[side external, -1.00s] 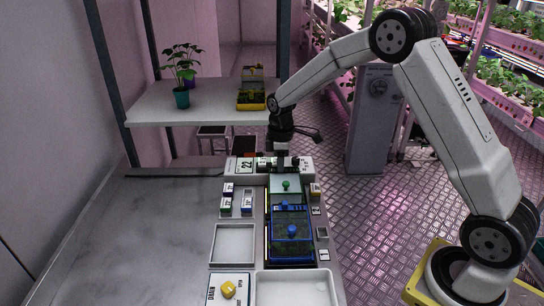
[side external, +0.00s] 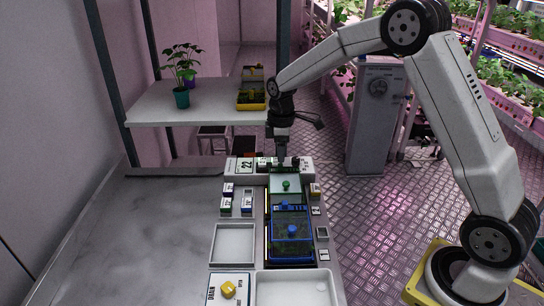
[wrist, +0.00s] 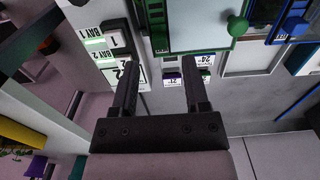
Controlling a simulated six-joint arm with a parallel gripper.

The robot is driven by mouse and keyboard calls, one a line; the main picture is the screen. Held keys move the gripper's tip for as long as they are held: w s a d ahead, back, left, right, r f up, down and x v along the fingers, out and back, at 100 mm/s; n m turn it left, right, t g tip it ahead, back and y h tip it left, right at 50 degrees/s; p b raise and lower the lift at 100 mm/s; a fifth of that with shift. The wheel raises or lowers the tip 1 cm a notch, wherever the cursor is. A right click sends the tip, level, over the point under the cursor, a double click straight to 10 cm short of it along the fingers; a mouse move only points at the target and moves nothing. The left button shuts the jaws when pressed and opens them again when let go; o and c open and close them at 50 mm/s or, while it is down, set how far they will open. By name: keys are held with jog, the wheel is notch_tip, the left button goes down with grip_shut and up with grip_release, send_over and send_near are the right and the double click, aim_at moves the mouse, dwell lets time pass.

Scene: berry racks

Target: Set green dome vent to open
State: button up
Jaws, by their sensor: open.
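The green dome vent is a pale panel (side external: 280,193) with a green frame and a round green knob (side external: 286,184), at the far end of the tray row. In the wrist view, its panel (wrist: 190,28) and green knob (wrist: 237,25) show at the upper right. I cannot tell the vent's exact setting. My gripper (side external: 281,162) is above and just behind the green knob, apart from it. In the wrist view, my gripper (wrist: 158,75) has its two fingers spread with nothing between them.
A blue-framed dome (side external: 291,250) with blue knobs adjoins the green one on the near side. A white box marked 22 (side external: 244,167) stands behind. Small labelled blocks (side external: 227,200) flank the domes. A shelf (side external: 210,98) with plants rises at the back left. The left table is clear.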

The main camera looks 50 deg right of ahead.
aim_at(281, 165)
jog(key=shift+r, duration=1.9)
jog(key=shift+s, duration=0.1)
jog(key=s+a+m, duration=0.1)
jog(key=s, duration=0.1)
jog(key=s+a+f+m, duration=0.1)
jog(key=s, duration=0.2)
jog(key=s+a+m+t, duration=0.1)
jog(key=s+m, duration=0.1)
jog(key=s, duration=0.1)
jog(key=shift+s+a+f, duration=0.1)
jog(key=shift+a+f, duration=0.15)
jog(key=shift+a, duration=0.15)
jog(key=s+a+f+m+t, duration=0.1)
jog(key=s+a+f+m, duration=0.2)
jog(key=s, duration=1)
jog(key=shift+m+t, duration=0.3)
jog(key=shift+m, duration=0.7)
